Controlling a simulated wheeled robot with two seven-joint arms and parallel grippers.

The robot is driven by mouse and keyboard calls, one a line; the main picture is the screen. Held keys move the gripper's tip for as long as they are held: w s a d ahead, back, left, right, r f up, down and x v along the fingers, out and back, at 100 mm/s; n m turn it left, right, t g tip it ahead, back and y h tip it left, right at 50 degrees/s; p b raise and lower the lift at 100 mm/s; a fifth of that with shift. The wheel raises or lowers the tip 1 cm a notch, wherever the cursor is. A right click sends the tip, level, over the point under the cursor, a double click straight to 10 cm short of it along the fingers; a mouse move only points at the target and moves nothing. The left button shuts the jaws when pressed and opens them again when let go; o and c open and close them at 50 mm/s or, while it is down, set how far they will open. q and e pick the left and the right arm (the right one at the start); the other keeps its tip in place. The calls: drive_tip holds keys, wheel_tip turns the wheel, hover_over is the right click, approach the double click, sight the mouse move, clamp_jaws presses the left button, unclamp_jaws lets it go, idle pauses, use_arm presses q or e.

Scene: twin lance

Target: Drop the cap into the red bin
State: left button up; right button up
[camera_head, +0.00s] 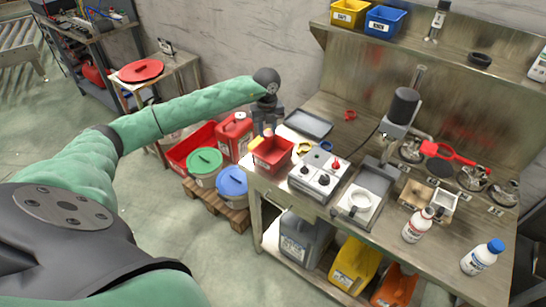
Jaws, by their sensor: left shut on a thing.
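My left gripper (265,129) points down over the small red bin (273,166) at the bench's left end. It is shut on a small, pale orange thing (268,133), which I take to be the cap; the fingers hide much of it. The gripper overlaps the bin's far rim in this view, so its exact height above the bin is hard to tell. A small yellow thing shows at the bin's far left edge. My right gripper is not in view.
A grey box with knobs (319,173) stands right of the bin, with a dark tray (309,124) behind. A press (401,110) and white bottles (418,225) stand further right. A red crate (184,153), red can (233,143) and lidded buckets (204,162) stand below, left of the bench.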

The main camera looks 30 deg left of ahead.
use_arm(q)
drive_tip(key=shift+f, duration=0.4)
drive_tip(key=o, duration=1)
